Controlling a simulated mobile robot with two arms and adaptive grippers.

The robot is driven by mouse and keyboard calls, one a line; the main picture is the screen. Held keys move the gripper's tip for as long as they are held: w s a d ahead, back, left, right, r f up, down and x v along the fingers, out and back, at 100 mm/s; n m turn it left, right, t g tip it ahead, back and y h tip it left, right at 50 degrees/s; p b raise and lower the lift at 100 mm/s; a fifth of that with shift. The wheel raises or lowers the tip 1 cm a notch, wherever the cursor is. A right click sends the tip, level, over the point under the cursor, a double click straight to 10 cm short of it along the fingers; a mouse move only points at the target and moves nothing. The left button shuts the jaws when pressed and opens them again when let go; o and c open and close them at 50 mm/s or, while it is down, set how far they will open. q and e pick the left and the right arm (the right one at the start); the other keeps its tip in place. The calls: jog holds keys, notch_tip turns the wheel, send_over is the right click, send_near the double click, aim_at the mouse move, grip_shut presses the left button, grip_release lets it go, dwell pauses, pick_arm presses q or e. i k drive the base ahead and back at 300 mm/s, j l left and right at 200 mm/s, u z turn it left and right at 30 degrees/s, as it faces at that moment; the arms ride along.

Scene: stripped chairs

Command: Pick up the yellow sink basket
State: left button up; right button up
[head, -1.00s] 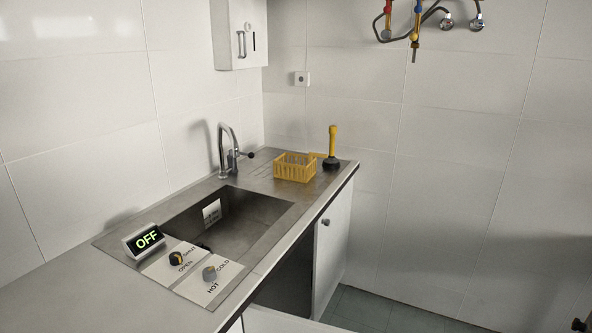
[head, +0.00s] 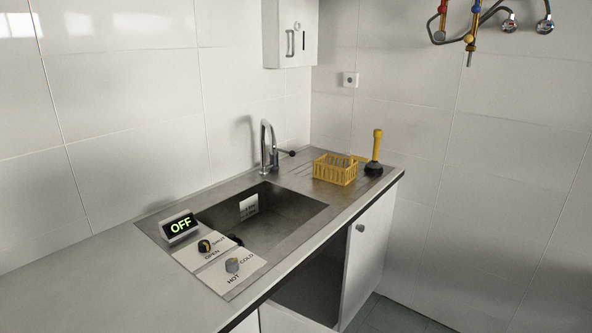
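The yellow sink basket (head: 334,171) stands upright on the ridged drainboard at the right end of the counter. It has slatted sides and a handle reaching to the right, towards the plunger. Neither of my grippers shows in the head view, so nothing is seen touching the basket.
A black plunger with a yellow handle (head: 376,150) stands right of the basket. The sink (head: 290,216) and faucet (head: 268,145) are to its left. A display reading OFF (head: 180,227) and two knobs sit at the front left. A cabinet door (head: 369,250) hangs below the counter.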

aim_at(342, 176)
jog(key=i+l+u, duration=0.15)
jog(key=l+u, duration=0.25)
jog(key=l, duration=0.25)
jog(key=l+u, duration=0.45)
jog(key=l, duration=0.25)
jog(key=l+u, duration=0.4)
jog(key=l, duration=0.3)
jog(key=k+l+u, duration=0.2)
jog(key=l+u, duration=0.25)
jog(key=l, duration=0.2)
jog(key=l+u, duration=0.4)
jog(key=l, duration=0.15)
jog(key=l+u, duration=0.35)
jog(key=l, duration=0.25)
jog(key=k+l+u, duration=0.1)
jog(key=l+u, duration=0.3)
jog(key=l, duration=0.2)
jog(key=l+z, duration=0.2)
jog(key=l, duration=0.15)
jog(key=i+l+z, duration=0.2)
jog(key=l, duration=0.15)
